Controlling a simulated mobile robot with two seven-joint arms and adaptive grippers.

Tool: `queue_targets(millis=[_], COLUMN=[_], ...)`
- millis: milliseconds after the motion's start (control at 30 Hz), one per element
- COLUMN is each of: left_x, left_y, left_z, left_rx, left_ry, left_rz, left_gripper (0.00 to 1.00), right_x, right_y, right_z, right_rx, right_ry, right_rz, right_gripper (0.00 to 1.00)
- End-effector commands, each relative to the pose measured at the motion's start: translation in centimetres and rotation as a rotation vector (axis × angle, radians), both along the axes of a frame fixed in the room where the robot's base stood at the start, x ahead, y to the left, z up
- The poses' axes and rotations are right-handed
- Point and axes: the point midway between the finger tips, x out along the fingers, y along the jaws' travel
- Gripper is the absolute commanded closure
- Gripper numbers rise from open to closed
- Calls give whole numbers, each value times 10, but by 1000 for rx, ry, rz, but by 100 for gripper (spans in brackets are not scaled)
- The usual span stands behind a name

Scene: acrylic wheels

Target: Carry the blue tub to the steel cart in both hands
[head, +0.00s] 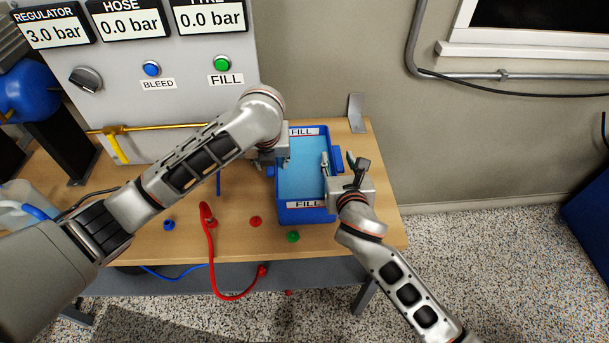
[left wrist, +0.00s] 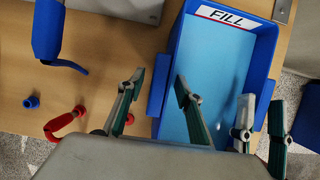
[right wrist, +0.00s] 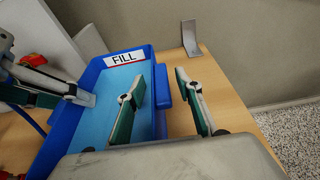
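The blue tub (head: 303,216) stands on the wooden bench. It has FILL labels at its far and near ends and a pale blue surface inside. My left gripper (left wrist: 158,86) is open, its fingers straddling the tub's left wall and side handle (left wrist: 157,98). They are apart, one inside the tub and one outside. My right gripper (right wrist: 163,95) is open in the same way, around the right wall and side handle (right wrist: 162,86). In the head view my left fingers are mostly hidden by the wrist. I cannot make out a steel cart.
A metal bracket (head: 356,112) stands behind the tub. A red hose (head: 212,250) hangs over the front edge, near several coloured caps. Open speckled floor (head: 500,270) lies to the right.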

Motion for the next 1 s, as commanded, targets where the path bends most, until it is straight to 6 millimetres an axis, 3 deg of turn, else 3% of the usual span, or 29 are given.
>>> queue_targets(millis=[33,100,133,667,1000], left_x=[0,0,0,2,3], left_y=[0,0,0,0,0], left_z=[0,0,0,6,25], left_rx=[0,0,0,0,0], left_ry=[0,0,0,-8,-13], left_rz=[0,0,0,0,0], left_gripper=[81,99,100,100,100], right_x=[0,0,0,1,2], right_y=[0,0,0,1,1], right_z=[0,0,0,8,26], right_rx=[0,0,0,3,3], right_ry=[0,0,0,-10,-15], right_rz=[0,0,0,1,1], right_gripper=[81,99,100,100,100])
